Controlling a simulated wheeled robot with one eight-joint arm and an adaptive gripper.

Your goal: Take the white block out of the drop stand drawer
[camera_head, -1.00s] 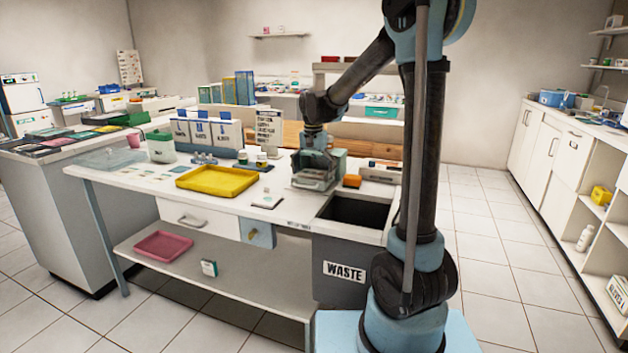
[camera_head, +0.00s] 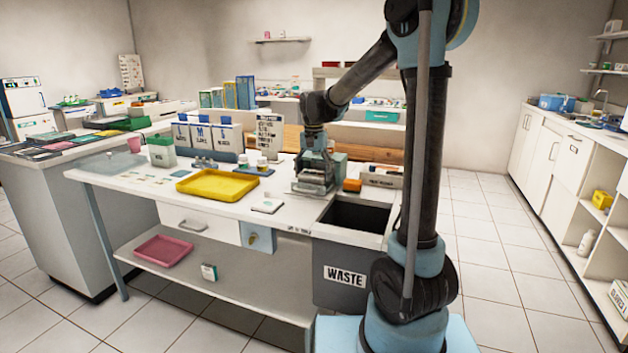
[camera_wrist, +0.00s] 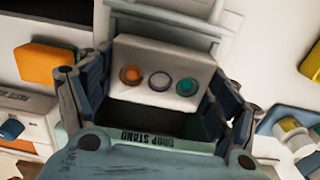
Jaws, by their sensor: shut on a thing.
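The white block (camera_wrist: 160,72) carries three round marks, orange, grey and green, and shows in the wrist view between my two fingers. My gripper (camera_wrist: 158,90) is shut on it, with dark fingers at its left and right sides. The drop stand (camera_wrist: 150,137), named by its label, lies just below the block in that view, with a dark hollow between block and label. I cannot tell how far the block is above the drawer floor. In the head view my gripper (camera_head: 315,160) is low over the stand (camera_head: 314,187) on the white table; the block is not distinguishable there.
An orange box (camera_head: 352,185) stands close to the right of the stand; it also shows in the wrist view (camera_wrist: 38,64). The open waste bin (camera_head: 357,213) is in front. A yellow tray (camera_head: 218,184) and a small white pad (camera_head: 267,206) lie left.

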